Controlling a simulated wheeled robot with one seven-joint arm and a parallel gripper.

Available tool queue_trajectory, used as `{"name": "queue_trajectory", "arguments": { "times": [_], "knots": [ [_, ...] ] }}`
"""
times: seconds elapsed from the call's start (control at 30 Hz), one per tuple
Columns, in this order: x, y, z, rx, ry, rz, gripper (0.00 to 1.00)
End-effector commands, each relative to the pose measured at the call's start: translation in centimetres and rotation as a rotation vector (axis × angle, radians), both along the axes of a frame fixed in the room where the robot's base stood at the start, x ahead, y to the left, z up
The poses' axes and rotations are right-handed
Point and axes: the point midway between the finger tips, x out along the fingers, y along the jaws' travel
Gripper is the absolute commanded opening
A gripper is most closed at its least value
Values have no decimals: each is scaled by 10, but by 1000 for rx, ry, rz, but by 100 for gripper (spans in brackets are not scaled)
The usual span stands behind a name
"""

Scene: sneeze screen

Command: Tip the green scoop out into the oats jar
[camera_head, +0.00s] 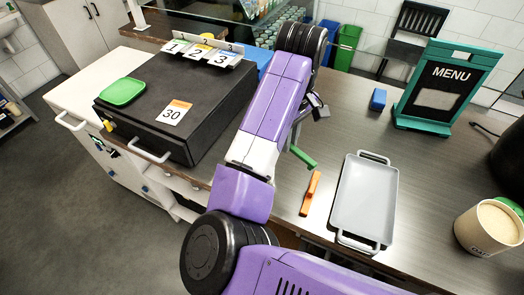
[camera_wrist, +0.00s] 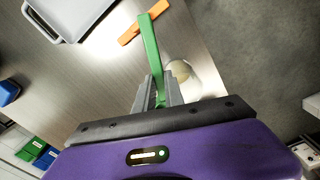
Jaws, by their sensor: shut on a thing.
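My gripper (camera_wrist: 160,84) is shut on the green scoop (camera_wrist: 149,42), whose long handle stretches out from between the fingers over the counter. The scoop is well to the left of the jar. A pale round thing (camera_wrist: 182,72) shows beside the fingers; I cannot tell what it is.
A grey tray (camera_head: 365,199) and an orange strip (camera_head: 311,193) lie between scoop and jar. A green lid (camera_head: 510,206) is beside the jar. A menu stand (camera_head: 447,88) and blue block (camera_head: 378,99) are further back. A black box (camera_head: 182,103) is left of my arm.

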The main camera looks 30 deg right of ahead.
Motion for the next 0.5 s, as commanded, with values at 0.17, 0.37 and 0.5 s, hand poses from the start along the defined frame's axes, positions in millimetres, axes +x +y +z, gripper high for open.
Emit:
{"name": "queue_trajectory", "arguments": {
  "times": [0.17,0.37,0.5],
  "knots": [
    [0,0,0,3,2,1,0],
    [-4,0,3,2,0,-1,0],
    [-14,0,10,2,-3,-1,0]
  ]
}}
